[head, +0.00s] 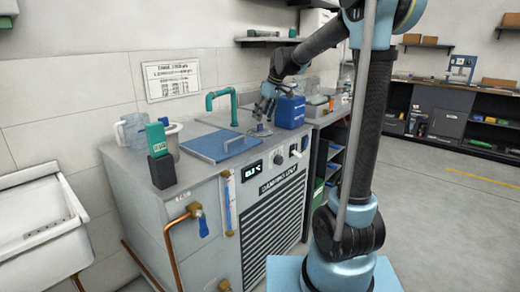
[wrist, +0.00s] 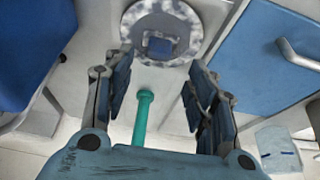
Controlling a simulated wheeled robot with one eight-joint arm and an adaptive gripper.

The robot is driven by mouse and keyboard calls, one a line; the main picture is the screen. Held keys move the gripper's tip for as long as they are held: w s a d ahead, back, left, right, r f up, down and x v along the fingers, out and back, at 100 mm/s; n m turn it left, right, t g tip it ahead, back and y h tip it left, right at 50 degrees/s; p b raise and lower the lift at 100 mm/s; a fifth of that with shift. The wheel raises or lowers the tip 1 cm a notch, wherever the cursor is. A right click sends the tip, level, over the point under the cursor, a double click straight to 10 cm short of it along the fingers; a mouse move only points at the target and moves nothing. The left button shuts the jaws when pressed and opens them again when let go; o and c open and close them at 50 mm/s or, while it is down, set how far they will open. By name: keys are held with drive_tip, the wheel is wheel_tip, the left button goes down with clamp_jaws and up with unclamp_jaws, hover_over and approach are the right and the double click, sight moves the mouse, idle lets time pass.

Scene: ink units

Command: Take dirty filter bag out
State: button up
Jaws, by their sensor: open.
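A round, mottled grey-and-white ring (wrist: 190,14) with a blue square piece (wrist: 160,46) at its centre sits on the machine top in the wrist view. It may be the dirty filter bag in its opening; I cannot tell for sure. In the head view the round piece (head: 260,131) shows small on the machine top (head: 196,182), just below my gripper (head: 262,114). In the wrist view my gripper (wrist: 160,88) is open, its fingers apart with nothing between the pads. The ring lies beyond the fingertips, and contact is not visible.
A blue lid with a handle (head: 219,145) lies left of the gripper. A green pipe (head: 222,95) rises behind it, and a blue canister (head: 290,112) stands to the right. A clear jug (head: 131,130) and a green-and-black holder (head: 159,158) stand at the left. Floor (head: 440,215) is free at right.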

sight(261, 125)
drive_tip(key=shift+d+x, duration=0.15)
drive_tip(key=shift+x, duration=1.35)
drive_tip(key=shift+d+x, duration=0.15)
drive_tip(key=shift+x, duration=1.3)
clamp_jaws()
